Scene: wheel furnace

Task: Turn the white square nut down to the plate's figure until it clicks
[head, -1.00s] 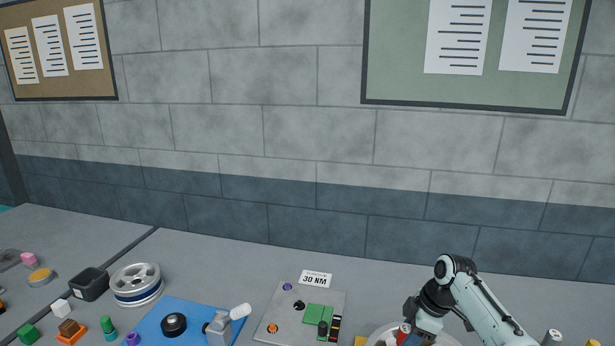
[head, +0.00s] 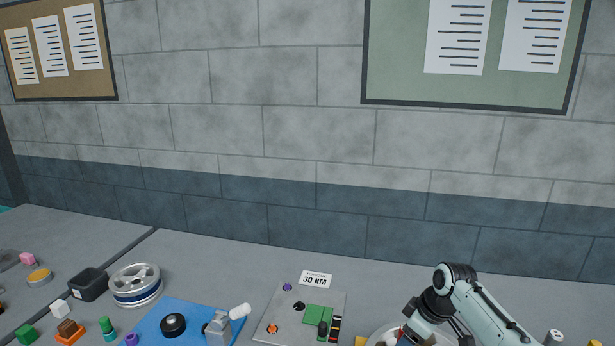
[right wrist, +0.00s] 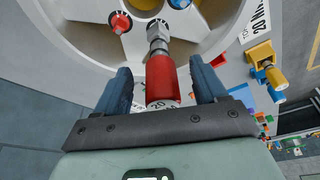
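In the right wrist view, a red cylinder (right wrist: 162,82) on a metal shaft (right wrist: 157,38) stands between the fingers of my right gripper (right wrist: 161,64). The fingers are open, with a narrow gap on each side of the cylinder. Behind it is a large pale round dish (right wrist: 85,38) with coloured pegs. In the head view my right gripper (head: 412,330) is over the white dish (head: 374,338) at the bottom edge. A plate (head: 316,279) reads 30 NM. I cannot make out a white square nut. My left gripper is not in view.
Left of the dish is a grey panel (head: 272,310) with knobs and a green block. Further left are a blue mat (head: 160,334), a wheel rim (head: 136,284), a black bin (head: 89,284) and small coloured blocks. The strip of bench near the wall is clear.

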